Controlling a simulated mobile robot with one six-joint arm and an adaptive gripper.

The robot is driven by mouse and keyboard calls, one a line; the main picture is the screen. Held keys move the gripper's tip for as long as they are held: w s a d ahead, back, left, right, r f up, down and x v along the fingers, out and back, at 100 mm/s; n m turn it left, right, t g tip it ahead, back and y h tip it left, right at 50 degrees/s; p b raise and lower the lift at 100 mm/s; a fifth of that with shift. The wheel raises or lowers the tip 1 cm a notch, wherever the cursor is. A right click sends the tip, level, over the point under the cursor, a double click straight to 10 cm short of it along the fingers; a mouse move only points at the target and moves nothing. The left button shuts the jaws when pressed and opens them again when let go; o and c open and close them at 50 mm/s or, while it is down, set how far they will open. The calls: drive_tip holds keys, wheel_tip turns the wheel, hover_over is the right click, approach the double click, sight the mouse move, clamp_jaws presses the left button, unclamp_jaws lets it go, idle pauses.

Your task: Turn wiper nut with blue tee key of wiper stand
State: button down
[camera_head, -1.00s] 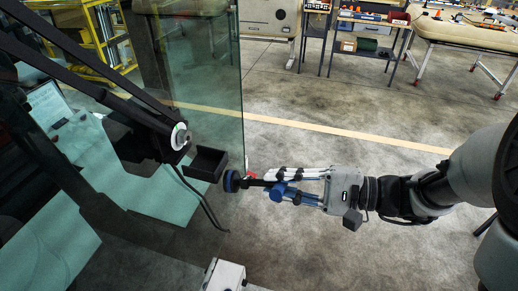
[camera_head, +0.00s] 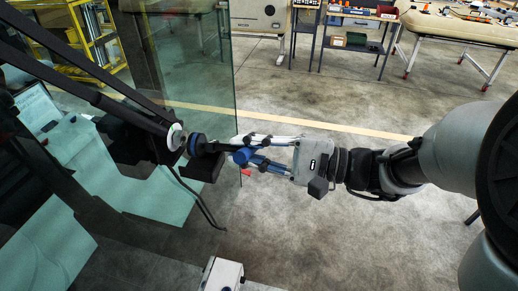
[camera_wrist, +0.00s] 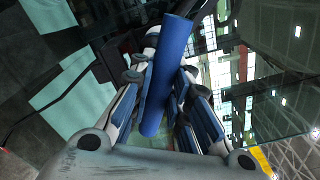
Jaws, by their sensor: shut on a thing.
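My gripper (camera_head: 249,151) is shut on the blue tee key (camera_head: 242,156). The key's thick blue crossbar (camera_wrist: 168,75) lies between the fingers in the wrist view. Its dark shaft points left and ends in a round blue socket head (camera_head: 195,145). The wiper nut (camera_head: 177,137), with a pale ring around it, sits on the pivot of the black wiper arm. The socket head is right beside the nut and roughly in line with it. I cannot tell whether they touch. The nut is not recognisable in the wrist view.
A small black bin (camera_head: 207,167) sits just below the key's shaft. A glass pane (camera_head: 190,70) stands behind the wiper pivot, and the black wiper arm (camera_head: 103,100) runs to the upper left. A white box (camera_head: 222,275) stands at the bottom.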

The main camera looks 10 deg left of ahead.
drive_tip(key=shift+a, duration=0.3)
drive_tip(key=shift+f+n+b, duration=0.15)
drive_tip(key=shift+n+b, duration=0.25)
drive_tip(key=shift+b, duration=0.55)
drive_tip(key=n+b, duration=0.3)
drive_tip(key=b, duration=0.2)
drive_tip(key=shift+n+b, duration=0.3)
drive_tip(key=shift+b, duration=0.1)
drive_tip(key=shift+n+b, duration=0.4)
drive_tip(key=shift+b, duration=0.3)
drive_tip(key=n+b, duration=0.2)
drive_tip(key=b, duration=0.2)
drive_tip(key=shift+n, duration=0.3)
drive_tip(key=n, duration=0.2)
drive_tip(key=shift+r+n, duration=0.2)
drive_tip(key=shift+n, duration=0.1)
drive_tip(key=n, duration=0.5)
